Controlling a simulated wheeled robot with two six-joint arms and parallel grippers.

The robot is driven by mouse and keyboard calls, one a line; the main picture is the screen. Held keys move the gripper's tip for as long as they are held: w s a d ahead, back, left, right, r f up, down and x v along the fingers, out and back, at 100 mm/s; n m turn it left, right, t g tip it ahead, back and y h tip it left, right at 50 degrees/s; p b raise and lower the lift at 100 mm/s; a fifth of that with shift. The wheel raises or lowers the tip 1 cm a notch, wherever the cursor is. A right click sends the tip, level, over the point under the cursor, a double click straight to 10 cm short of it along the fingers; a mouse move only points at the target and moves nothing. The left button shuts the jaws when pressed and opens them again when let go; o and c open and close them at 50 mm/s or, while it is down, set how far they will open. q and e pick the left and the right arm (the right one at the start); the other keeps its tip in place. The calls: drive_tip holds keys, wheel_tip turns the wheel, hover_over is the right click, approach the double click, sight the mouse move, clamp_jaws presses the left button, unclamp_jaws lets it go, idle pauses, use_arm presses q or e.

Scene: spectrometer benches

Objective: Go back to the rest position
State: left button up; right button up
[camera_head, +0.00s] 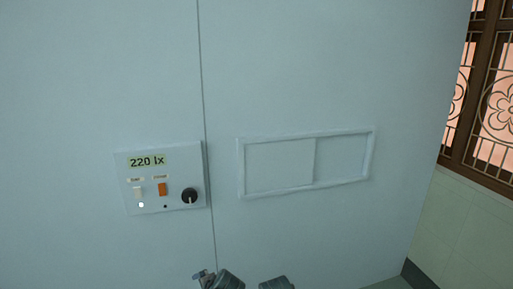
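Two dark grey pieces show at the bottom edge of the head view, left and right of the middle. They look like parts of my own arms. A small lighter grey piece stands beside the left one, and I cannot make out what it is. No gripper fingers can be made out on either side, and the view cuts off the rest of both arms.
A pale blue-grey wall (320,70) with a vertical seam fills most of the view. It carries a control panel (170,202) reading "220 lx", with switches and a black knob (189,196), and a framed sliding panel (280,166). A latticed window (490,110) is at right.

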use_arm(q)
drive_tip(key=s+d+f+n+g+h, duration=0.45)
drive_tip(key=s+d+n+g, duration=0.25)
drive_tip(key=s+d, duration=0.55)
wheel_tip(320, 180, up, 17)
drive_tip(key=a+p, duration=0.1)
drive_tip(key=p, duration=1.6)
drive_tip(key=shift+s+a+f, duration=0.2)
drive_tip(key=shift+s+a, duration=0.05)
drive_tip(key=shift+s, duration=0.05)
drive_tip(key=shift+c, duration=0.3)
